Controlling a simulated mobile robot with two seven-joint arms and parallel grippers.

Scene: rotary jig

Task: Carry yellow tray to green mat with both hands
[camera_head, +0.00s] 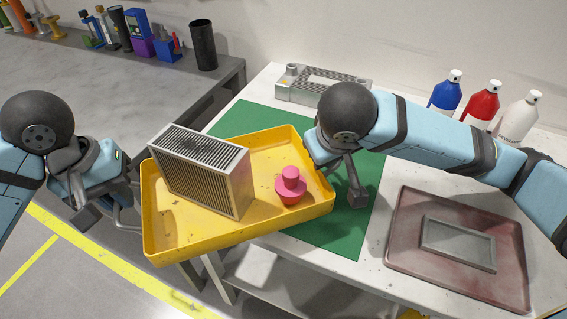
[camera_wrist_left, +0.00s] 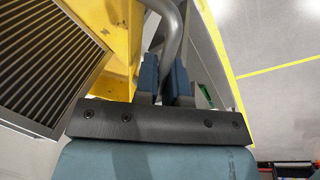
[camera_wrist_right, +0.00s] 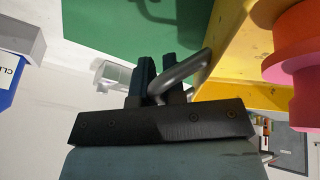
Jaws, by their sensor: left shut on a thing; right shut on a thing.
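The yellow tray (camera_head: 190,229) is held between my two grippers, its right part over the green mat (camera_head: 340,232) and its left part beyond the table's edge. It looks slightly tilted in the head view. It carries a grey ribbed metal block (camera_head: 205,170) and a pink round knobbed piece (camera_head: 290,187). My left gripper (camera_wrist_left: 165,75) is shut on the tray's left metal handle (camera_wrist_left: 172,40). My right gripper (camera_wrist_right: 158,82) is shut on the right metal handle (camera_wrist_right: 185,72); in the head view its fingers are mostly hidden. The mat lies flat on the white table, partly covered by the tray.
A reddish tray (camera_head: 400,235) with a grey plate (camera_head: 458,243) lies on the table at right. Blue (camera_head: 446,92), red (camera_head: 481,101) and white (camera_head: 520,116) bottles stand behind. A metal fixture (camera_head: 318,86) sits at the back. A grey bench (camera_head: 228,70) with several items is at left.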

